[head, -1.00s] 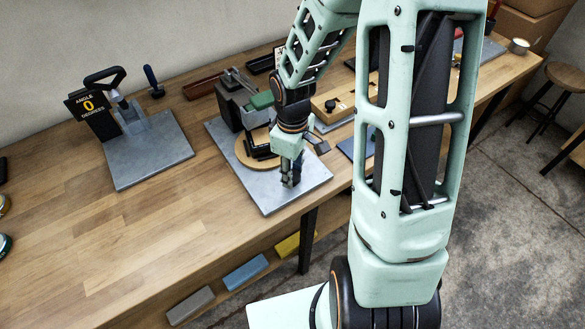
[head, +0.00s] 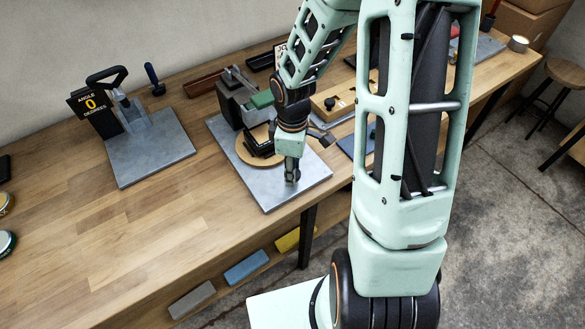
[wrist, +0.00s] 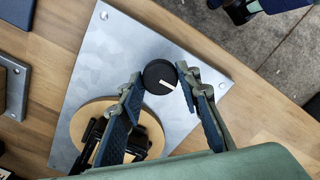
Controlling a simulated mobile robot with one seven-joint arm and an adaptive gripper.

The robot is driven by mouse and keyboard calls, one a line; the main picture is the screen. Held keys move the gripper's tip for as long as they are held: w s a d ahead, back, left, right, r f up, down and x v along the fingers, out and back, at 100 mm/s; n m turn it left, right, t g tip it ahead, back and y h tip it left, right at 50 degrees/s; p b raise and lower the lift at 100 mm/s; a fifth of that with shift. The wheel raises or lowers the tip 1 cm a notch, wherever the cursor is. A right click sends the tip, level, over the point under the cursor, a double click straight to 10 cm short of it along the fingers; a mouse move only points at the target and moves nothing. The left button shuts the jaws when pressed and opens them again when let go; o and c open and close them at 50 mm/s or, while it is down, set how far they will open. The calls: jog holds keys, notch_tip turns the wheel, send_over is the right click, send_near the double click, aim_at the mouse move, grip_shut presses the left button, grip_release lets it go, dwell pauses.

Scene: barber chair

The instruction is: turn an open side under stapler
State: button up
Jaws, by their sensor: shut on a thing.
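My gripper (head: 291,178) points down over the front of a grey metal plate (head: 312,172) on the workbench. In the wrist view my gripper (wrist: 160,76) has its fingertips on both sides of a round black knob (wrist: 161,73) with a white mark and is shut on it. Behind the knob is a round wooden disc (head: 243,152) with a black open-framed piece (head: 262,142) on it; the disc also shows in the wrist view (wrist: 152,124). The stapler, a dark block (head: 232,103) with a green part (head: 262,99), stands at the disc's back. My arm hides part of it.
A wooden block (head: 325,104) lies right of the stapler.

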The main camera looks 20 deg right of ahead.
jog(key=o, duration=1.2)
jog(key=shift+c, duration=0.2)
notch_tip(320, 180, up, 12)
